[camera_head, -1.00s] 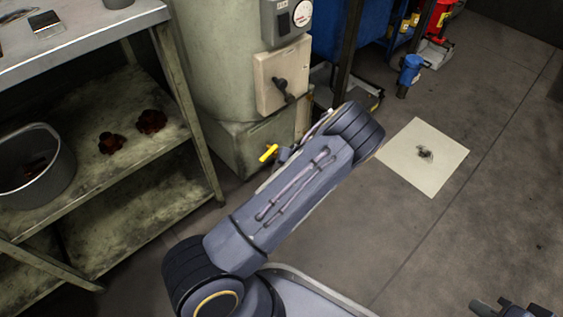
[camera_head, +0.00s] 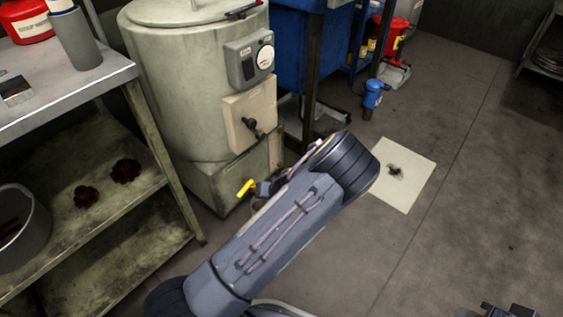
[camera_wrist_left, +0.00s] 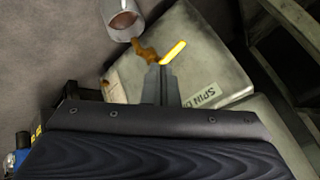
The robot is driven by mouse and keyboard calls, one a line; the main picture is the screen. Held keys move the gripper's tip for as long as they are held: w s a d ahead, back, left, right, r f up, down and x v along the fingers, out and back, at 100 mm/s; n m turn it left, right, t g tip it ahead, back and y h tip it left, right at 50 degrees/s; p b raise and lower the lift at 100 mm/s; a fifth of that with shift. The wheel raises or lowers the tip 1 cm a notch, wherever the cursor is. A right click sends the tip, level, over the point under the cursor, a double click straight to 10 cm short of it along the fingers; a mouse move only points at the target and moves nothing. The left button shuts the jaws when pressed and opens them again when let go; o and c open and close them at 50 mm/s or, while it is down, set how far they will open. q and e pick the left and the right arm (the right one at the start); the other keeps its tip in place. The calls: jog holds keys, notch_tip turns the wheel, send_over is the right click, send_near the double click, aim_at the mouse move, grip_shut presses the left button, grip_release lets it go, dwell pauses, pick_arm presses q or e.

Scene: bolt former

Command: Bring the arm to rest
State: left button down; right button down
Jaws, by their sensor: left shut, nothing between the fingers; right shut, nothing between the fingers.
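My left arm crosses the middle of the head view. Its gripper is mostly hidden there behind the arm. In the left wrist view the left gripper (camera_wrist_left: 160,85) is shut and empty, its fingertips close by a yellow lever (camera_wrist_left: 174,52); whether they touch I cannot tell. The lever (camera_head: 246,188) also shows in the head view, low on the pale green drum machine (camera_head: 195,95). My right gripper (camera_head: 508,311) shows only as a dark tip at the bottom right edge of the head view, shut and empty, away from everything.
A metal shelf bench (camera_head: 110,80) stands left, with a pail (camera_head: 30,240) on its lower shelf. A brown spout (camera_wrist_left: 145,52) and cup (camera_wrist_left: 122,20) are beside the lever. A stained sheet (camera_head: 405,190) lies on the floor. The floor at right is clear.

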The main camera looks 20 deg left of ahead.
pick_arm(q)
jog(key=s+d+r+m+t+h, duration=0.1)
jog(key=s+d+r+h, duration=0.25)
jog(key=s+r, duration=0.6)
jog(key=s+d+r+m+t+h, duration=0.1)
jog(key=s+d+r+h, duration=0.25)
jog(key=s+r, duration=0.6)
jog(key=s+d+r+m+t+h, duration=0.15)
jog(key=s+r+h, duration=0.25)
jog(key=s+r, duration=0.55)
notch_tip(320, 180, up, 40)
jog(key=w+p, duration=0.2)
jog(key=p, duration=3.6)
jog(key=shift+d+f, duration=0.25)
jog(key=shift+g, duration=0.25)
